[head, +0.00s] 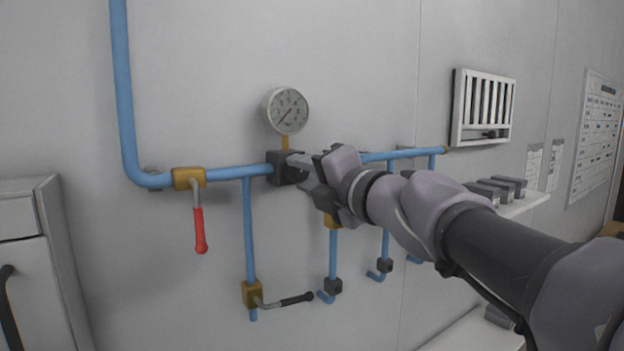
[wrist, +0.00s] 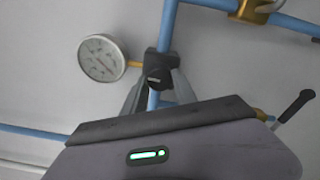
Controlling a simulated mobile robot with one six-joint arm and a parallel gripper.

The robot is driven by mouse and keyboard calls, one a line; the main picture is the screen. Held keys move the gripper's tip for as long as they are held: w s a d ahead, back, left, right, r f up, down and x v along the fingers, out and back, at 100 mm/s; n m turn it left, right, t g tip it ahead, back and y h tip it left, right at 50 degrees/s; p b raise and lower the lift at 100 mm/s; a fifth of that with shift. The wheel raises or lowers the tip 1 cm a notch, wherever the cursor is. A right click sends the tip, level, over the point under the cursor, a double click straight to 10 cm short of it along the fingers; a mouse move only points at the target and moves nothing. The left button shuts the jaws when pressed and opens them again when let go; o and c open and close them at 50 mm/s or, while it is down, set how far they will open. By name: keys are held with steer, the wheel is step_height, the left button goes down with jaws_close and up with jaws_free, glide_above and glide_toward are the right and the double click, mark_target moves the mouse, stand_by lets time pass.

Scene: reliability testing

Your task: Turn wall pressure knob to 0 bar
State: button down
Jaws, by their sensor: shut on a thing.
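The dark pressure knob (wrist: 155,79) sits on a dark block (head: 284,168) on the blue wall pipe, below the round pressure gauge (head: 287,110). In the head view my gripper (head: 303,174) reaches in from the right and hides most of the knob. In the wrist view the grey fingers of my gripper (wrist: 158,86) stand on either side of the knob, shut on it. The gauge also shows in the wrist view (wrist: 102,58). Its needle points to the lower left in the head view; its numbers are too small to read.
A red-handled valve (head: 199,225) hangs left of the knob and a black-handled valve (head: 284,301) lies below it. Blue branch pipes run down the wall. A grey cabinet (head: 28,255) stands at the left; a white vent (head: 484,107) and a shelf (head: 524,203) are at the right.

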steer(key=shift+n, duration=0.6)
steer(key=c, duration=1)
jaws_free()
steer(key=shift+o, duration=0.2)
steer(key=b+v, duration=0.1)
steer(key=v, duration=1.6)
steer(key=shift+s+d, duration=0.15)
steer(key=shift+d, duration=0.05)
steer(key=shift+r, duration=0.1)
